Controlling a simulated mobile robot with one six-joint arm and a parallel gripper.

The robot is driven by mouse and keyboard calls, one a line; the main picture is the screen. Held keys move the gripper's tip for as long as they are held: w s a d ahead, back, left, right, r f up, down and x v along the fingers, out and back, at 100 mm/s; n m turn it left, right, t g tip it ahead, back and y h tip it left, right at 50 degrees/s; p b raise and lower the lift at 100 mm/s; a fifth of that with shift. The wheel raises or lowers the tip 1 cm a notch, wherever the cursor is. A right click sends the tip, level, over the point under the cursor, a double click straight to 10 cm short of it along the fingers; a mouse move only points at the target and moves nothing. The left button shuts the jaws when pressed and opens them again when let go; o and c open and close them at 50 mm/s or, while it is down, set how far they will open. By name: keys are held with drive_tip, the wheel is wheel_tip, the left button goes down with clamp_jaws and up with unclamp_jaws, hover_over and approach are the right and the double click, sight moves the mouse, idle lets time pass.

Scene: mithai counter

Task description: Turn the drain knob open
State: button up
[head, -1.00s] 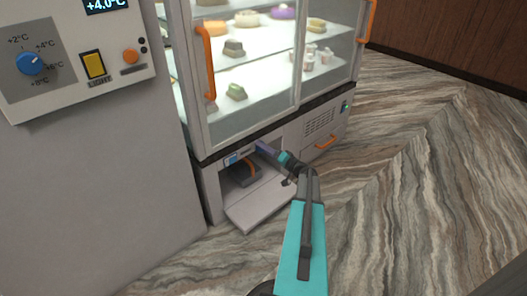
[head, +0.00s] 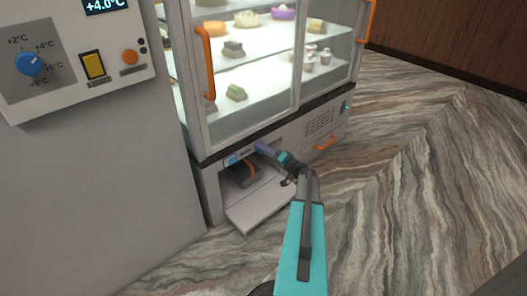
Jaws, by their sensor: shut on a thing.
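My gripper (head: 262,148) is at the low front compartment of the glass display case, at the upper right of its opening. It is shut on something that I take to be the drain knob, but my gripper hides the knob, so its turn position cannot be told. A blue label (head: 231,160) shows on the panel just left of my gripper. Inside the compartment is a dark grey unit (head: 243,175) with an orange curved handle or band (head: 251,169).
The compartment's flap (head: 262,206) lies folded down below my gripper. The display case (head: 255,85) holds sweets above. A control panel (head: 75,60) with a blue dial (head: 29,63) stands at left. The marbled floor (head: 420,190) at right is clear.

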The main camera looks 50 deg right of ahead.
drive_tip(key=shift+f+m+t+h+p, duration=0.25)
drive_tip(key=shift+m+p, duration=0.55)
drive_tip(key=shift+m, duration=2.25)
drive_tip(key=shift+r+m+t+h+p, duration=0.15)
drive_tip(key=shift+m+h+p, duration=0.4)
drive_tip(key=shift+m, duration=2.55)
drive_tip(key=shift+f+m+t+h+p, duration=0.1)
drive_tip(key=shift+m+p, duration=0.9)
drive_tip(key=shift+m, duration=2.05)
drive_tip(key=o, duration=1)
drive_tip(key=shift+o, duration=0.2)
drive_tip(key=shift+a, duration=0.1)
drive_tip(key=shift+s, duration=0.1)
